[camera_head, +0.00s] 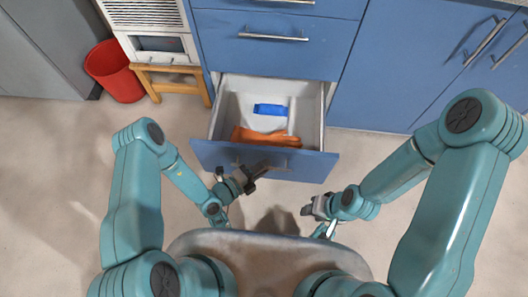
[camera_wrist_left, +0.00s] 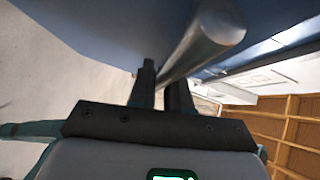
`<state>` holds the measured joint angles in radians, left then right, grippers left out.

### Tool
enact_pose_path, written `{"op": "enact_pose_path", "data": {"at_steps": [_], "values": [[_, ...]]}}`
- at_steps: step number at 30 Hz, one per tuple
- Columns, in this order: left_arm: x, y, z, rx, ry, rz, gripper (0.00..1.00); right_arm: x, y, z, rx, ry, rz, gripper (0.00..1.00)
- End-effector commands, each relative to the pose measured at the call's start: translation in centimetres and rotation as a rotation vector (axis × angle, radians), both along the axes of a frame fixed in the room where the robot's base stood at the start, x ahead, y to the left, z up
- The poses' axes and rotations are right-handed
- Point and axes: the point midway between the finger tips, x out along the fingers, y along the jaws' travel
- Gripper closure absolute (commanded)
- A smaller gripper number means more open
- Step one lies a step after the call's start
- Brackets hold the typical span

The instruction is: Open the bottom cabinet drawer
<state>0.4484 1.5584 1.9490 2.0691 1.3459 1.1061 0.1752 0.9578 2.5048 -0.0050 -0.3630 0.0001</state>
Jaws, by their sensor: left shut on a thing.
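The bottom drawer of the blue cabinet is pulled well out, and its blue front (camera_head: 313,167) faces me in the head view. Inside lie a blue item (camera_head: 270,110) and an orange item (camera_head: 265,137) on a whitish one. My left gripper (camera_head: 258,171) is at the drawer front, shut on its metal bar handle. In the left wrist view the handle (camera_wrist_left: 205,42) runs to between the two dark fingers (camera_wrist_left: 162,88). My right gripper (camera_head: 307,209) is in front of the drawer, apart from it, and its jaw gap is too small to make out.
A shut drawer with a bar handle (camera_head: 263,37) is above the open one. Blue cabinet doors (camera_head: 415,65) stand at the right. A wooden stool (camera_head: 172,72) and a red bin (camera_head: 115,72) stand at the left. The floor (camera_head: 65,160) at the left is clear.

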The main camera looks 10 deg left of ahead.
Motion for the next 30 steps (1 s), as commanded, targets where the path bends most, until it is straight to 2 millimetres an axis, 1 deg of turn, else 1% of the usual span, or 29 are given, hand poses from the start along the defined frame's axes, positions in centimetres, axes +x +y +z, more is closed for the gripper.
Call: {"op": "enact_pose_path", "data": {"at_steps": [1,7,18,19,20,21,30], "values": [[-0.3,0.3,0.2,0.001,-0.001,0.01,1.0,0.0,0.0,0.3,0.0,0.0,0.0,0.57],[-1.4,0.2,0.1,0.001,-0.004,0.01,1.0,0.0,0.0,0.6,0.0,0.0,-0.001,0.57],[-1.7,0.3,0.0,0.001,-0.004,0.01,1.0,0.0,0.0,0.6,0.0,0.0,-0.001,0.57],[-1.7,0.3,0.0,0.001,-0.004,0.01,0.8,0.0,0.0,0.6,0.0,0.0,-0.001,0.57],[-1.7,0.3,0.0,0.001,-0.004,0.01,0.7,0.0,0.0,0.6,0.0,0.0,-0.001,0.57],[-1.7,0.2,0.0,0.0,-0.004,0.009,0.65,0.0,0.0,0.6,0.0,0.0,-0.001,0.57],[-1.8,0.1,0.0,0.001,-0.003,0.004,0.65,0.0,0.0,0.5,0.0,0.0,-0.001,0.57]]}}
